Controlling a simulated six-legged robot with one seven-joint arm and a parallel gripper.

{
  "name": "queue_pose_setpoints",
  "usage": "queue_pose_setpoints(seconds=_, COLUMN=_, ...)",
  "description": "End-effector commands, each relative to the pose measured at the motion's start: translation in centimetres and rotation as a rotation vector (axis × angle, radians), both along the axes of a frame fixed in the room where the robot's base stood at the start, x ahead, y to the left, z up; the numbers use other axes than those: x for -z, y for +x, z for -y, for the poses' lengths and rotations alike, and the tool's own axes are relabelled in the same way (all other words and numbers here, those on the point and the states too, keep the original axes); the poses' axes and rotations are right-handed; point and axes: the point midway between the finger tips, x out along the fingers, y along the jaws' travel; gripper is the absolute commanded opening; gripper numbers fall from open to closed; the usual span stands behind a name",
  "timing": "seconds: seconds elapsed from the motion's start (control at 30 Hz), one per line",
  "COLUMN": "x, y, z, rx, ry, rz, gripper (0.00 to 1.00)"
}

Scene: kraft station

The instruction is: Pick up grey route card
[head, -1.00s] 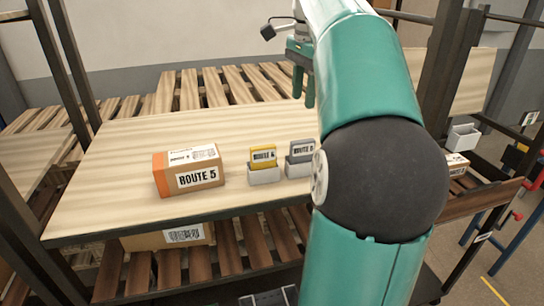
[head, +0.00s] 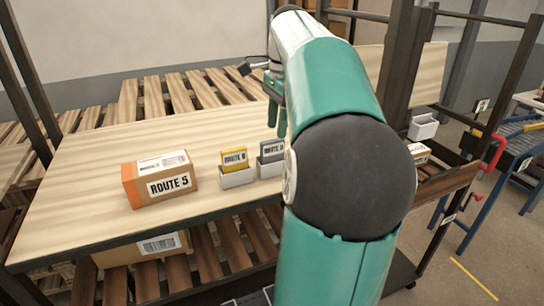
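My arm covers the table to the right of the holder.
A yellow route card (head: 234,159) stands in its own holder (head: 237,178) just left of the grey one. A box marked ROUTE 5 (head: 160,178) sits further left. The table (head: 100,160) is clear behind them. Dark rack posts (head: 408,50) rise at right.

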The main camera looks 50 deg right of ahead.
Motion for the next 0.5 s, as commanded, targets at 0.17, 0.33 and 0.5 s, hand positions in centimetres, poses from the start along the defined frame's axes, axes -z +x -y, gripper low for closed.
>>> queue_pose_setpoints(seconds=0.17, x=1.4, y=0.1, z=-0.6, rx=0.001, ry=0.000, rz=-0.001, gripper=0.40)
queue_pose_setpoints(seconds=0.33, x=3.7, y=0.3, z=-1.3, rx=-0.001, ry=0.001, rz=-0.002, gripper=0.40)
queue_pose_setpoints(seconds=0.5, x=5.0, y=0.5, z=-1.4, rx=-0.002, ry=-0.001, rz=0.000, gripper=0.40)
